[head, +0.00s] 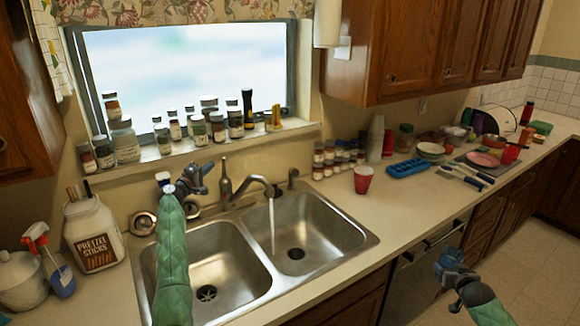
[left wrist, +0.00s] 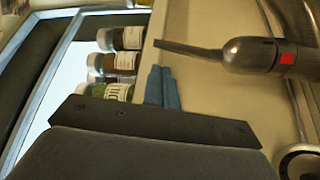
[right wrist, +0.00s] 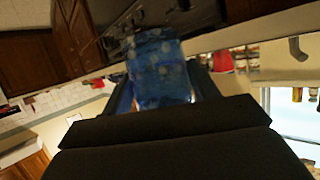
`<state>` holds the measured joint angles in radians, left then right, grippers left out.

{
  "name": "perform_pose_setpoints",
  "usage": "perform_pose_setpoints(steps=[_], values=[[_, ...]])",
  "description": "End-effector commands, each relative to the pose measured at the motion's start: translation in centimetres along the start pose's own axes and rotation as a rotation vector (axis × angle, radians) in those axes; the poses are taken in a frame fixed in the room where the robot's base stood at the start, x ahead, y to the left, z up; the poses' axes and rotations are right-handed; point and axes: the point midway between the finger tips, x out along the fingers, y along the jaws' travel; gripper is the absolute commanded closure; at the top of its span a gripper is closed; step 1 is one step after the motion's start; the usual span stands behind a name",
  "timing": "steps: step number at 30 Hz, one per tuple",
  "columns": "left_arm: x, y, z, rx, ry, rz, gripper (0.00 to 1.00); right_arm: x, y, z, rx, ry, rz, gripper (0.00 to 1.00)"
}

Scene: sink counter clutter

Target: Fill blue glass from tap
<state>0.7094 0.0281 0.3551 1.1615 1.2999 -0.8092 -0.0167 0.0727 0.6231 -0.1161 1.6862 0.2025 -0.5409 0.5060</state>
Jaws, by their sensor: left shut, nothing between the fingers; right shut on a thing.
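The tap (head: 250,184) stands behind the double sink, and a stream of water (head: 272,225) falls from its spout into the right basin (head: 310,225). My left gripper (head: 197,178) is shut and empty, left of the tap's lever. In the left wrist view its closed fingertips (left wrist: 163,85) are beside the metal lever (left wrist: 200,52), apart from it. My right gripper (head: 452,262) is off the counter's front edge, right of the sink. It is shut on the blue glass, a translucent tumbler seen in the right wrist view (right wrist: 160,68). Its contents cannot be made out.
A red cup (head: 363,180) and a blue ice tray (head: 410,168) stand on the counter right of the sink. Several spice jars (head: 235,123) line the windowsill. A pretzel jar (head: 93,235) and a spray bottle (head: 58,268) stand at left. The left basin (head: 205,262) is empty.

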Motion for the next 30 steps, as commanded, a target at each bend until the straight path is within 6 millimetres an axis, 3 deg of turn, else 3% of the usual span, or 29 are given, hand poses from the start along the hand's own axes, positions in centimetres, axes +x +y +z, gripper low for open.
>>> perform_pose_setpoints(steps=[6,12,25,30], values=[[3.1,0.0,0.0,-0.002,-0.001,0.001,1.00,0.1,0.0,0.2,0.000,0.001,0.000,0.69],[4.5,0.0,0.0,-0.001,0.000,0.000,1.00,0.1,0.0,0.3,0.000,0.001,0.000,0.69],[4.8,-0.1,0.1,0.000,0.000,0.000,1.00,0.1,0.0,0.3,0.000,0.001,0.000,0.69],[4.5,-0.5,0.5,0.002,0.000,-0.001,1.00,0.6,0.1,1.5,0.000,0.001,0.000,0.69]])
